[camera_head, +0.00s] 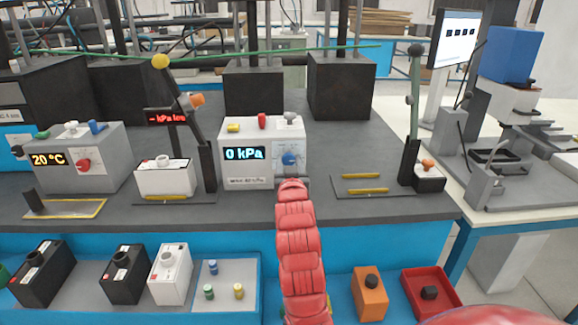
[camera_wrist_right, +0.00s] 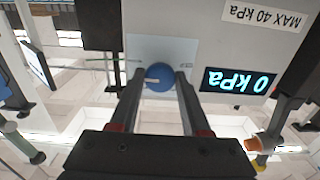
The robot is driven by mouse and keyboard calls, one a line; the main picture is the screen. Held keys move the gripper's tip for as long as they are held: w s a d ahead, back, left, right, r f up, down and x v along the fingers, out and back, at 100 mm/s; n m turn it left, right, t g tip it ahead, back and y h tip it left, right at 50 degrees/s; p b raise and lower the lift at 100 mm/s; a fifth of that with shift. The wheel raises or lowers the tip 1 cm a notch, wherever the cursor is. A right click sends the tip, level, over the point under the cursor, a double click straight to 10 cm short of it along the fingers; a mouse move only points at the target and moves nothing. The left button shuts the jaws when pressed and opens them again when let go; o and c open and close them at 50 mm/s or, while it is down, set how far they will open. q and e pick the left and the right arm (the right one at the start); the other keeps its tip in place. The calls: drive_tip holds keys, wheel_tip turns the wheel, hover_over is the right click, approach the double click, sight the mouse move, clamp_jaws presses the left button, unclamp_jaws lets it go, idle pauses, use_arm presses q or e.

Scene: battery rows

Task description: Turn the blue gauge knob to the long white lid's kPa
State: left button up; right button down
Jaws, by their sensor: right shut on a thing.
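The blue gauge knob (camera_head: 291,159) is on the front of a white gauge box (camera_head: 262,132), right of a lit display (camera_head: 244,153) reading 0 kPa. The knob (camera_wrist_right: 159,77) shows large in the right wrist view, between the fingers of my right gripper (camera_wrist_right: 161,76), which is shut on it. In the head view my red right arm rises to the box from below. A label (camera_wrist_right: 264,14) in the wrist view reads MAX 40 kPa. A white case (camera_head: 171,275) stands in the lower tray; I cannot tell whether it is the long white lid. My left gripper is not in view.
Black stands flank the gauge box. Orange and red containers (camera_head: 369,295) sit below right.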

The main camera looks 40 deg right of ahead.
drive_tip(key=shift+f, duration=0.1)
drive_tip(key=shift+c, duration=1.9)
unclamp_jaws()
drive_tip(key=shift+s, duration=0.1)
drive_tip(key=p+v, duration=1.6)
drive_tip(key=v, duration=0.1)
drive_tip(key=shift+s, duration=0.15)
